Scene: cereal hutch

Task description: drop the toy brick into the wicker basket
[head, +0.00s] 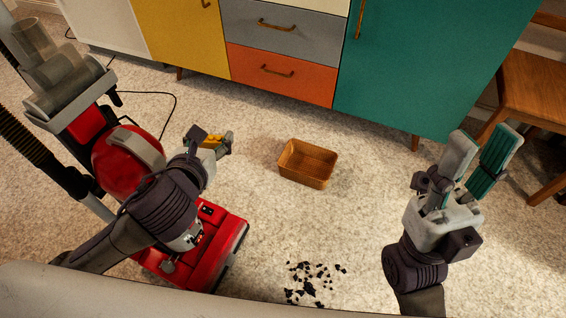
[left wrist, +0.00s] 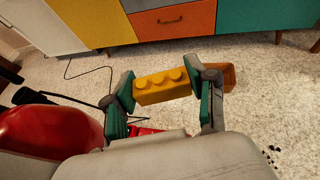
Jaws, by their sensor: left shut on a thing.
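The yellow toy brick (left wrist: 163,87) is clamped between the two fingers of my left gripper (left wrist: 160,93) in the left wrist view, its studs showing. In the head view the brick (head: 209,141) is partly hidden by my left gripper (head: 212,145), which is left of the wicker basket. The wicker basket (head: 300,178) stands on the carpet near the middle and looks empty. In the left wrist view the basket (left wrist: 229,76) is partly hidden behind a gripper finger. My right gripper (head: 485,158) is open and empty, to the right of the basket.
A red vacuum cleaner (head: 125,154) stands at left, close to my left arm. Black crumbs (head: 308,283) lie on the carpet below the basket. A colourful cabinet (head: 282,65) lines the back, and a wooden stool (head: 536,90) is at right. Carpet around the basket is clear.

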